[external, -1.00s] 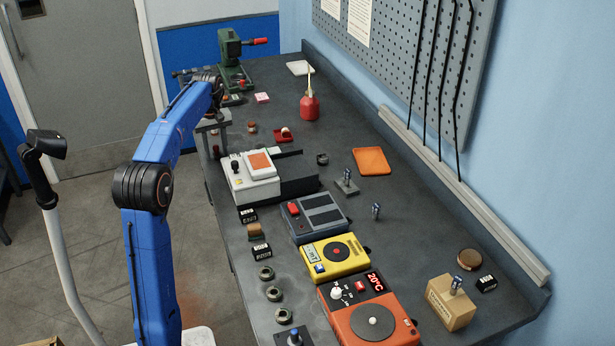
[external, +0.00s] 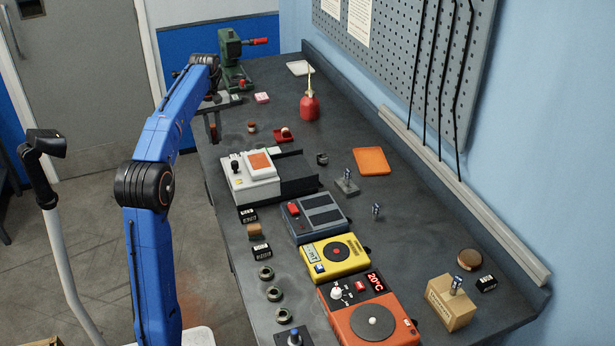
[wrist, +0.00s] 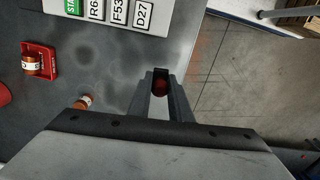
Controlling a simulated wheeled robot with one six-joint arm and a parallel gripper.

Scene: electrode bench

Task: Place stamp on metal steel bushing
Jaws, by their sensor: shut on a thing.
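My gripper (wrist: 160,100) is shut on a small dark red, rounded piece (wrist: 161,86), probably the stamp. Only its end shows between the fingertips in the wrist view. In the external view my gripper (external: 213,127) hangs over the bench's left edge, and the held piece is too small to make out. A dark metal ring (external: 322,158), possibly the steel bushing, lies mid-bench, apart from my gripper. Several grey-green metal rings (external: 274,293) lie in a row at the near left; I cannot tell which one is the bushing.
A labelled orange cylinder (wrist: 84,102) stands on the bench near my gripper. A red tray (wrist: 50,64) holds another. A white device (external: 250,187), grey box (external: 320,215), yellow unit (external: 335,258) and orange hotplate (external: 370,320) crowd the bench. Its back strip is clearer.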

